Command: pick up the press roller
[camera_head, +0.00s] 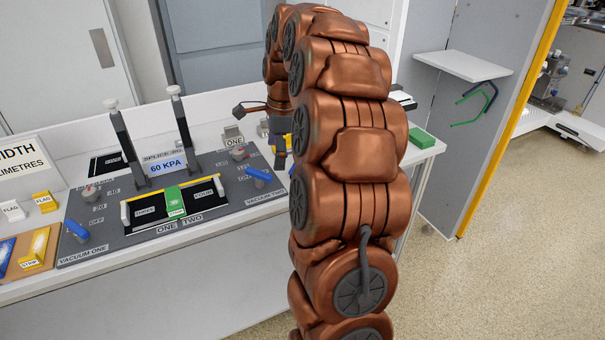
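I cannot pick out a press roller for certain in the head view; it may be hidden behind my arm. My gripper (281,150) is small and dark, low over the right end of the worktop, partly covered by my own copper arm. Its fingers are too small and too hidden to tell whether they are open or shut, or whether they hold anything. The dark splice board (225,212) lies to its left, with a green piece (175,202) across its middle between the areas marked ONE and TWO.
Two dark posts (125,143) (183,128) stand up from the board. A green block (422,138) lies right of my arm. A wall shelf (462,66) stands further right.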

